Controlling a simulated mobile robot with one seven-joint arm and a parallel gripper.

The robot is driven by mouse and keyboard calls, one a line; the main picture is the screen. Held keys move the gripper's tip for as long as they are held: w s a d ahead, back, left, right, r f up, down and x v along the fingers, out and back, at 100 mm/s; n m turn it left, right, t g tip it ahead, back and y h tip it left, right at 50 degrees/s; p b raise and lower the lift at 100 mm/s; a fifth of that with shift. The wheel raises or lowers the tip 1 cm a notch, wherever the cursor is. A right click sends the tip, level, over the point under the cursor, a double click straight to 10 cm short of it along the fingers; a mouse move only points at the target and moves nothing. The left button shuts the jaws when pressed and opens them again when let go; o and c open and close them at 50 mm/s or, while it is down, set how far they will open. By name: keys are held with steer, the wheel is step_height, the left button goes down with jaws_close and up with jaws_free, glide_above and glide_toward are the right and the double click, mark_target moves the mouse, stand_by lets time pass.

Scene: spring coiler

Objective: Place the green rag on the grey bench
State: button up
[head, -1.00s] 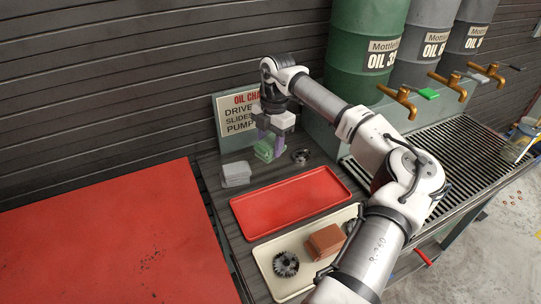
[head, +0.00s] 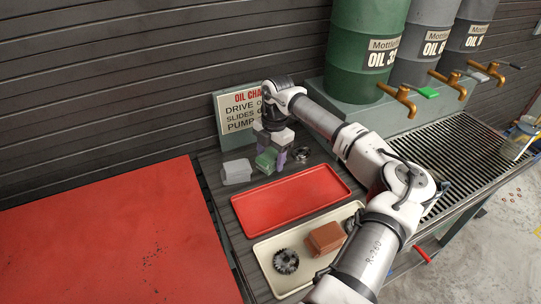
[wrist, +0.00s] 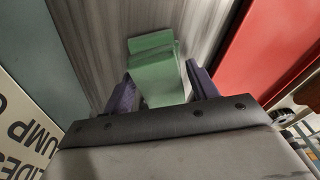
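The green rag (head: 266,161) is a folded block between the two purple fingers of my gripper (head: 270,161).
A grey folded rag (head: 237,171) lies just left of the green one. A metal gear (head: 303,154) lies to the right. A red tray (head: 290,197) and a cream tray (head: 262,252) are in front. A sign (head: 236,112) and green drum (head: 364,55) stand behind.

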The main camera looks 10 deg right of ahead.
mark_target(274, 152)
steer(key=shift+o, duration=0.6)
steer(key=shift+r, duration=0.1)
step_height(274, 152, up, 12)
steer(key=d+b, duration=0.1)
steer(key=b, duration=0.1)
steer(key=shift+w, duration=0.4)
steer(key=shift+d+r, duration=0.1)
steer(key=shift+d, duration=0.05)
